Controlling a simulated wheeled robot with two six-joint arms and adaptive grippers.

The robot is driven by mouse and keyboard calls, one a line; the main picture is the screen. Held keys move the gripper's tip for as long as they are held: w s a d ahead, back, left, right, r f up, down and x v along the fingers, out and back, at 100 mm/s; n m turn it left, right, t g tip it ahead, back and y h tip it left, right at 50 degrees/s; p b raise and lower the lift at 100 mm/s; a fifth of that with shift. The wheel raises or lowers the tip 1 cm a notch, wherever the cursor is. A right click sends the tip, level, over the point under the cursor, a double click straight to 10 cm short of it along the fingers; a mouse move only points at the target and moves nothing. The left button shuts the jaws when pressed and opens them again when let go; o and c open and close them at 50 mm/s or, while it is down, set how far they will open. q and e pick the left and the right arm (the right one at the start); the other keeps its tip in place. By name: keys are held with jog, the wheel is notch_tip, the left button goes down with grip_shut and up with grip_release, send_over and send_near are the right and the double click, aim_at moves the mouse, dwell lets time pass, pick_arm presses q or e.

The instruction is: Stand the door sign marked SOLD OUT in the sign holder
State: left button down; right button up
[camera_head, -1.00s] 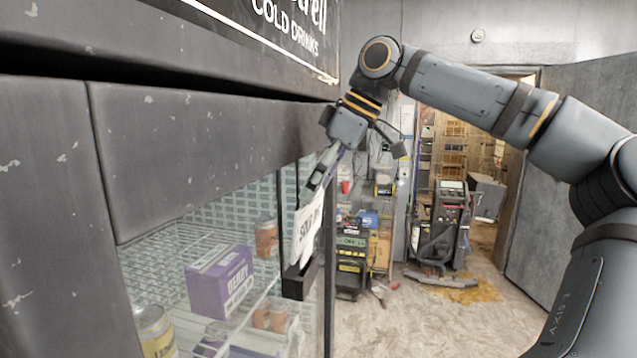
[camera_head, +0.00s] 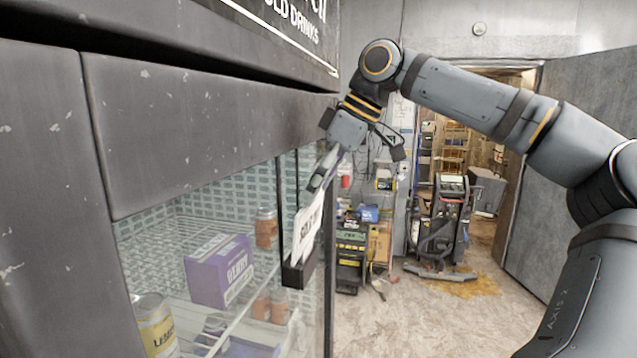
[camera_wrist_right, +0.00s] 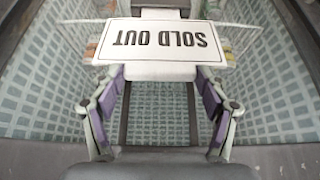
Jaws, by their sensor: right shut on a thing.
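The white SOLD OUT sign (camera_head: 307,232) hangs below my right gripper (camera_head: 322,180) in the head view, slightly tilted. The gripper is shut on its upper end. The black sign holder (camera_head: 299,275) is fixed at the glass front of the cabinet, directly under the sign. The sign's lower edge overlaps the holder's top in this view; I cannot tell whether it is inside the slot. In the right wrist view, the sign (camera_wrist_right: 152,50) reads upside down beyond the purple-padded fingers (camera_wrist_right: 158,82). A dark piece shows behind its far edge. My left gripper is not in view.
The drinks cabinet (camera_head: 190,150) fills the left side. Behind its glass are a purple box (camera_head: 218,272), a yellow can (camera_head: 155,325) and reddish cans (camera_head: 266,228). A floor machine (camera_head: 446,225) stands farther back. The floor at the right of the cabinet is open.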

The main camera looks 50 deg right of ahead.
jog(key=shift+f+b, duration=0.65)
jog(key=shift+f, duration=0.6)
jog(key=o, duration=1.6)
jog(key=shift+s+d+r, duration=0.1)
jog(key=shift+r, duration=0.25)
jog(key=v, duration=1.1)
jog(key=shift+s+r, duration=0.1)
